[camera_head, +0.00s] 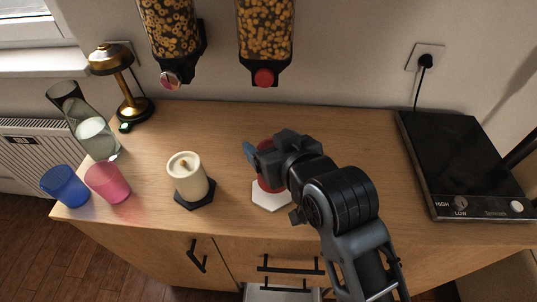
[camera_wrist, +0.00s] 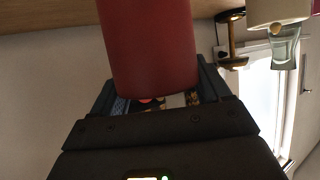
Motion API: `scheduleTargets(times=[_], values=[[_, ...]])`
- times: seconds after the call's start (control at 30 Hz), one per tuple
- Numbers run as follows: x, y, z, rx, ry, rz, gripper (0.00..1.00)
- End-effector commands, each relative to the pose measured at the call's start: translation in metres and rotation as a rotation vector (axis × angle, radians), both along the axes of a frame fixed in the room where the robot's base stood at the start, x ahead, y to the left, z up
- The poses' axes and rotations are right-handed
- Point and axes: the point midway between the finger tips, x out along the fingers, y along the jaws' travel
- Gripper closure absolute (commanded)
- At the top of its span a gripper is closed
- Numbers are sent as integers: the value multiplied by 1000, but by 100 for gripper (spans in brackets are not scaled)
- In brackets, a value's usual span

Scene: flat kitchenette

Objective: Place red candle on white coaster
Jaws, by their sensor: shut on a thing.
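The red candle (camera_head: 268,183) is upright in my gripper (camera_head: 258,155), which is shut on it from the right side and hides much of it. The candle's lower end is at the white hexagonal coaster (camera_head: 268,201); I cannot tell whether it rests on it or hovers just above. In the wrist view the red candle (camera_wrist: 150,45) fills the upper middle, between the fingers of my gripper (camera_wrist: 155,98).
A cream candle (camera_head: 188,178) stands on a dark coaster (camera_head: 194,203) to the left. A pink cup (camera_head: 108,183), a blue cup (camera_head: 64,187), a glass bottle (camera_head: 93,134) and a brass lamp (camera_head: 125,80) are further left. A black hotplate (camera_head: 455,155) is right. Dispensers (camera_head: 265,40) hang behind.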

Motion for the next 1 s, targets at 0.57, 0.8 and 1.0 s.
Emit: scheduleTargets(times=[0.57, 0.8, 1.0], values=[[1, 5, -42, 2, -4, 0, 87], [1, 4, -45, 1, -3, 0, 87], [1, 4, -45, 0, -1, 0, 6]])
